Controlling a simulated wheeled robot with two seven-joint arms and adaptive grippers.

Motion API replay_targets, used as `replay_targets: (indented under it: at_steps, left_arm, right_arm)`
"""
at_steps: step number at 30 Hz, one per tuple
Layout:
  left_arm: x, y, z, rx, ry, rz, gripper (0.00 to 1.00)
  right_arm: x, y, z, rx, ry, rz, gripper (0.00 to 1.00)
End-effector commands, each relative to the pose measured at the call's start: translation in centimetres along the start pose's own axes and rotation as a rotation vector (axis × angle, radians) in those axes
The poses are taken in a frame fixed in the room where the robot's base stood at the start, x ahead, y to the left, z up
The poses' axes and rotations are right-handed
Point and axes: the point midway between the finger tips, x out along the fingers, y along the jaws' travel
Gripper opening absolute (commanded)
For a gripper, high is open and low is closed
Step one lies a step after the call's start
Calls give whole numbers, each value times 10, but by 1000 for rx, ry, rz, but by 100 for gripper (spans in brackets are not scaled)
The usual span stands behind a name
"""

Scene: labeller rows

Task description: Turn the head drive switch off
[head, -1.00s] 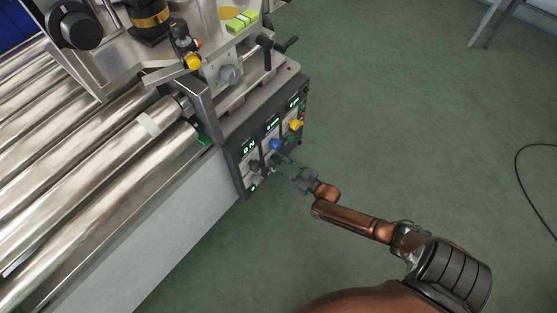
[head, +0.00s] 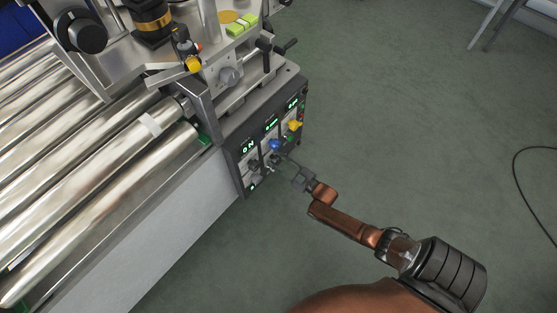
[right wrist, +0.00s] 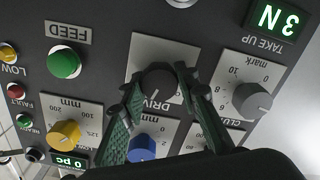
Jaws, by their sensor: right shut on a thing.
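The head drive switch (right wrist: 157,84) is a dark round knob on a pale plate in the right wrist view. Its label is partly covered and reads "DRIVE" upside down. My right gripper (head: 275,159) reaches the front of the control panel (head: 244,178) in the head view. In the right wrist view its two green-padded fingers stand on either side of the drive knob and are shut on it. The fingers hide part of the plate, and I cannot tell the knob's set position. My left gripper is not in view.
Close around the drive knob are a blue knob (right wrist: 142,147), a grey take-up knob (right wrist: 252,100), a yellow knob (right wrist: 64,134) and a green feed button (right wrist: 64,64). Steel rollers (head: 96,170) lie left of the panel. The green floor (head: 400,100) on the right is mostly clear.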

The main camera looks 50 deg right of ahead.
Motion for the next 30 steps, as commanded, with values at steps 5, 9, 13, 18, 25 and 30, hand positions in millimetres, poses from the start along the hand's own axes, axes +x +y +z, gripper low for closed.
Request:
replay_targets:
  at_steps: [5, 9, 13, 18, 25, 30]
  left_arm:
    - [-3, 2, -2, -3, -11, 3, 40]
    - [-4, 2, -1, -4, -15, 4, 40]
    - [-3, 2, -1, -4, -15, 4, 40]
    - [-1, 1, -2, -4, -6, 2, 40]
    - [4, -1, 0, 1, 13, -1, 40]
    - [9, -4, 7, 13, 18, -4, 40]
  right_arm:
    - [-1, 0, 1, -167, -3, 1, 4]
    - [-1, -1, 2, -298, -3, 1, 4]
    - [-1, -2, 2, -422, -4, 0, 4]
    - [-1, -2, 3, -584, -4, -1, 4]
    - [-2, -2, 4, -789, -4, -2, 4]
    - [-2, -3, 4, -912, -4, -2, 4]
